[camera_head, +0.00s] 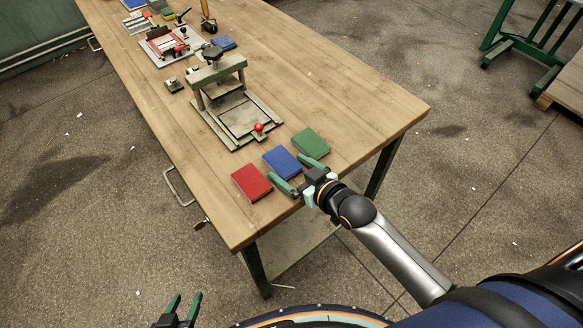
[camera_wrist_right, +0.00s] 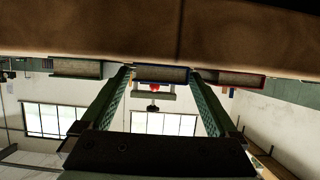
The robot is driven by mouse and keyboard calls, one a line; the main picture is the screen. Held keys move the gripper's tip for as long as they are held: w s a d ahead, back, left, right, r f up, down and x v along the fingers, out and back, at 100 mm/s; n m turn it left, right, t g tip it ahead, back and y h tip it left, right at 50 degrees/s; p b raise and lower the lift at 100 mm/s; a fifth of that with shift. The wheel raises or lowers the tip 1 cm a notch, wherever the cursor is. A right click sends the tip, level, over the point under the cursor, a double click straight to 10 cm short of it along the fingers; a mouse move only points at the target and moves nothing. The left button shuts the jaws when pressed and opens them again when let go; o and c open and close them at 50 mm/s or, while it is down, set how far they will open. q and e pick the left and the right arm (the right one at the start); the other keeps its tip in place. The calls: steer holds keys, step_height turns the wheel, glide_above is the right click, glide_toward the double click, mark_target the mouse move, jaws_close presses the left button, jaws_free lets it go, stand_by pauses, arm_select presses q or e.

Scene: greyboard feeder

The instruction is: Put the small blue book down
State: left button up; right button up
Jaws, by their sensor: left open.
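The small blue book (camera_head: 282,162) lies flat on the wooden table between a red book (camera_head: 251,182) and a green book (camera_head: 310,142). My right gripper (camera_head: 297,172) is at its near end, one finger on each side. In the right wrist view, which is upside down, the blue book (camera_wrist_right: 161,75) shows between the two finger tips (camera_wrist_right: 160,76), with narrow gaps on both sides. The right gripper looks open. My left gripper (camera_head: 181,305) is open and empty, low in the head view, away from the table.
A grey press fixture (camera_head: 225,100) with a red knob stands behind the books. Further back are a red-framed fixture (camera_head: 168,45) and another blue book (camera_head: 224,43). The table's (camera_head: 375,105) right side is clear.

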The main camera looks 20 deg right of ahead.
steer(key=shift+o, duration=0.2)
steer(key=shift+r, duration=0.25)
steer(key=shift+s+d, duration=0.15)
steer(key=shift+s, duration=0.2)
steer(key=v, duration=1.1)
steer(key=s+f+m+g+h, duration=0.1)
steer(key=s+f, duration=0.3)
steer(key=f, duration=0.4)
steer(key=s+a+f+m+g+h, duration=0.1)
steer(key=s+f, duration=0.3)
steer(key=f, duration=0.4)
steer(key=shift+s+f+g+p, duration=0.15)
steer(key=shift+s+g+p, duration=0.25)
steer(key=shift+g, duration=0.3)
steer(key=shift+a, duration=0.15)
